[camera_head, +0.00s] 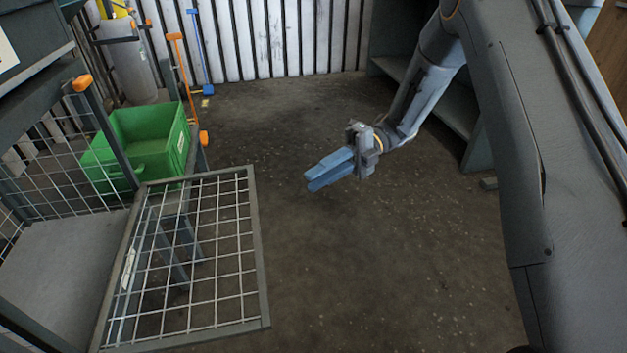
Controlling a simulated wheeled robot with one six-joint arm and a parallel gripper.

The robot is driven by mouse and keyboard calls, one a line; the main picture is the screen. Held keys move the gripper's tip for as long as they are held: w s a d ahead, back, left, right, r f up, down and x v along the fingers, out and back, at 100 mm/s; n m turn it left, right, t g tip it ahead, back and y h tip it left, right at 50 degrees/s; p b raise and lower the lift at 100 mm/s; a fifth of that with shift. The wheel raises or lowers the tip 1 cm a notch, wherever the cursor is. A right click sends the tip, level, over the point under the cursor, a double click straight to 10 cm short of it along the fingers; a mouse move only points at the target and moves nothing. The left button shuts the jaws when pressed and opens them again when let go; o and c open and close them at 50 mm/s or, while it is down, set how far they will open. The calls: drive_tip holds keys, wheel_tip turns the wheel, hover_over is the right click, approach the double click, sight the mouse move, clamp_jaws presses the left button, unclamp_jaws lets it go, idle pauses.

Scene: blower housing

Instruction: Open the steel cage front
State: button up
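The steel cage (65,262) stands at the left, with a grey floor and wire mesh sides. Its mesh front (262,272), a grey-framed wire panel, stands folded outward from the cage's right edge, over the floor. A pale label or strip shows near the panel's left edge. My gripper (310,180) is in the middle of the picture, to the right of the panel and apart from it. Its two blue fingers point left and lie close together, with no clear gap and nothing between them.
A green crate (155,145) stands behind the mesh front. Orange-handled (178,70) and blue-handled (198,45) tools lean near the back wall, beside a grey cylinder (130,65). A dark shelf unit (470,125) stands at the back right. The middle floor is clear.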

drive_tip(key=shift+w+d, duration=0.2)
drive_tip(key=shift+d, duration=0.05)
drive_tip(key=shift+r, duration=0.1)
idle(0.5)
